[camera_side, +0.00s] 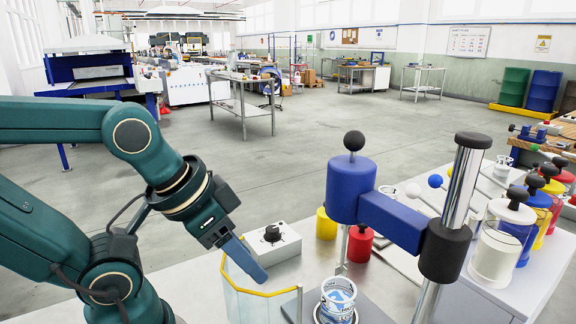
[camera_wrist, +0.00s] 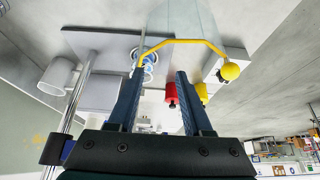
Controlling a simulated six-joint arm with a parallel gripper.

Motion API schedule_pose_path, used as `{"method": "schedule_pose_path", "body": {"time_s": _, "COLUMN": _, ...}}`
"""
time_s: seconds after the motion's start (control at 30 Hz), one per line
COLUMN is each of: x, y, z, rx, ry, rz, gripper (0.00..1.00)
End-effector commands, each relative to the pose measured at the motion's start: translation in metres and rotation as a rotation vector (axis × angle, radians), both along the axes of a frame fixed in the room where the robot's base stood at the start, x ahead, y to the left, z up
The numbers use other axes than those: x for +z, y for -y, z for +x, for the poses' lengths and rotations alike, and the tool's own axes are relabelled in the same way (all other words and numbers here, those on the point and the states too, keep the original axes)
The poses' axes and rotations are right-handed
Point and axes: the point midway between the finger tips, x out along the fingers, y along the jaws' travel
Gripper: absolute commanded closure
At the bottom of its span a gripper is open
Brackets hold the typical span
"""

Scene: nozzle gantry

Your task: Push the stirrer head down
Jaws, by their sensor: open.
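The stirrer head is a blue cylinder (camera_side: 352,190) with a black ball knob (camera_side: 354,141) on top. A blue arm (camera_side: 392,222) joins it to a black clamp (camera_side: 443,250) on an upright chrome column (camera_side: 463,185). A thin shaft runs down from the head toward a blue-and-white cup (camera_side: 338,301), which also shows in the wrist view (camera_wrist: 150,58). My gripper (camera_side: 256,270) is left of the head and lower, apart from it, pointing down and right. In the wrist view its two fingers (camera_wrist: 158,74) are spread with nothing held. The head is not clearly seen there.
A clear guard with a yellow rim (camera_side: 262,292) stands close to my fingers. A grey box with a black knob (camera_side: 273,241) sits behind. Red (camera_side: 360,244) and yellow (camera_side: 326,224) weights stand near the shaft. Several knobbed jars (camera_side: 498,240) stand at right.

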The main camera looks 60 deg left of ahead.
Motion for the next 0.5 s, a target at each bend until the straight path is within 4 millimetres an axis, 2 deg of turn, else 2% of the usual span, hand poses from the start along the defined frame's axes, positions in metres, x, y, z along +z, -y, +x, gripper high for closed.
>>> {"method": "schedule_pose_path", "body": {"time_s": 0.03, "x": 0.000, "y": 0.000, "z": 0.000, "rx": 0.000, "ry": 0.000, "rz": 0.000, "gripper": 0.50}}
{"method": "schedule_pose_path", "body": {"time_s": 0.07, "x": 0.000, "y": 0.000, "z": 0.000, "rx": 0.000, "ry": 0.000, "rz": 0.000, "gripper": 0.39}}
{"method": "schedule_pose_path", "body": {"time_s": 0.17, "x": 0.005, "y": 0.000, "z": 0.001, "rx": 0.000, "ry": 0.003, "rz": 0.000, "gripper": 0.37}}
{"method": "schedule_pose_path", "body": {"time_s": 0.23, "x": 0.015, "y": 0.000, "z": 0.002, "rx": 0.000, "ry": 0.005, "rz": 0.000, "gripper": 0.37}}
{"method": "schedule_pose_path", "body": {"time_s": 0.37, "x": 0.050, "y": 0.000, "z": 0.002, "rx": 0.000, "ry": 0.010, "rz": 0.000, "gripper": 0.37}}
{"method": "schedule_pose_path", "body": {"time_s": 0.5, "x": 0.095, "y": 0.000, "z": 0.002, "rx": 0.000, "ry": 0.007, "rz": 0.000, "gripper": 0.37}}
